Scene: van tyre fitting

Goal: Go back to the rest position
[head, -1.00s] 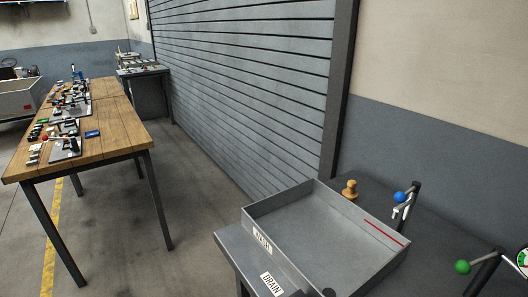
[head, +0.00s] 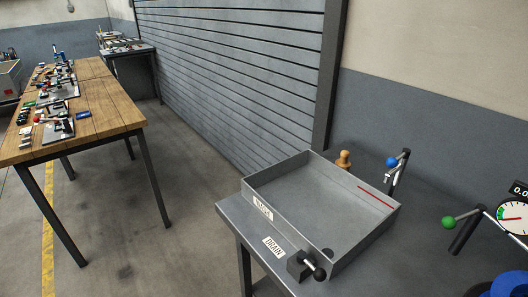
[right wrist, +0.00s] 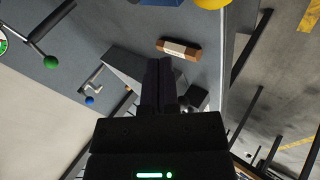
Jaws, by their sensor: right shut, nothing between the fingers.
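My right gripper (right wrist: 160,68) shows in the right wrist view with its two dark fingers together and nothing between them. It is over the grey bench, with the grey wash tray (right wrist: 120,62) partly hidden behind it. No gripper shows in the head view, and my left gripper is in neither view.
In the head view the wash tray (head: 252,187) stands on a grey bench (head: 232,208), near a blue-knobbed tap (head: 392,162), a green-knobbed lever (head: 449,222) and a dial gauge (head: 513,217). A wooden worktable (head: 110,107) stands left, with clear floor (head: 180,200) between. A brown-and-white block (right wrist: 178,48) lies near the gripper.

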